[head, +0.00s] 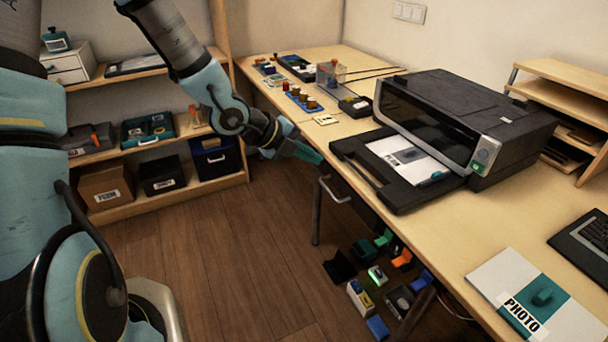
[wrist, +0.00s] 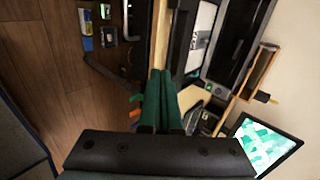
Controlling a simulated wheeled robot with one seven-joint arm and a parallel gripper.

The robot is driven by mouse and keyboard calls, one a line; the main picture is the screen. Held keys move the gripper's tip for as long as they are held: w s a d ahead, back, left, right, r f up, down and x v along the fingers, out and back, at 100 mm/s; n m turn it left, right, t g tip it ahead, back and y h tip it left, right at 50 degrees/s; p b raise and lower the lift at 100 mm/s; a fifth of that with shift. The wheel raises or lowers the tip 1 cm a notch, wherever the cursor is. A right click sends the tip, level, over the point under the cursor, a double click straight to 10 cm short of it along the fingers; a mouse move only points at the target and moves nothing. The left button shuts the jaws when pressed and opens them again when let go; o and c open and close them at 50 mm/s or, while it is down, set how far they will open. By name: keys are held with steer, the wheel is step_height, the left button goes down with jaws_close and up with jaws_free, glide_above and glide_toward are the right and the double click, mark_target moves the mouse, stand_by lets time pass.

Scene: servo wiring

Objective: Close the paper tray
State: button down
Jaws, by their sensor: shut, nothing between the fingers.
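The black paper tray (head: 403,195) sticks out of the front of the black and grey printer (head: 470,110) on the desk. A white sheet with teal marks (head: 405,158) lies in it. My gripper (head: 312,156) is shut and empty, in front of the desk edge, left of the tray's front edge and apart from it. In the wrist view its green fingers (wrist: 161,75) lie together. The tray (wrist: 180,40) and the printer (wrist: 226,48) show beyond them, on the right.
A drawer handle (head: 334,190) juts from the desk front below the tray. Coloured bins (head: 385,275) stand on the floor under the desk. A photo pack (head: 535,295) and small parts (head: 303,98) lie on the desk. The wooden floor (head: 220,260) is clear in front.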

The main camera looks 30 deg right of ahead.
mark_target(399, 160)
steer(key=d+r+p+x, duration=0.1)
steer(key=x, duration=1.2)
steer(key=shift+d+p, duration=0.2)
steer(key=shift+p, duration=0.2)
steer(key=d+b, duration=0.2)
steer(key=d, duration=0.2)
steer(key=d+b, duration=0.1)
steer(key=d, duration=0.4)
steer(key=d+b, duration=0.2)
steer(key=d, duration=0.3)
steer(key=shift+s+d+f+b, duration=0.1)
steer(key=shift+s+b, duration=0.2)
steer(key=shift+d, duration=0.4)
steer(key=shift+r, duration=0.2)
steer(key=shift+s, duration=0.1)
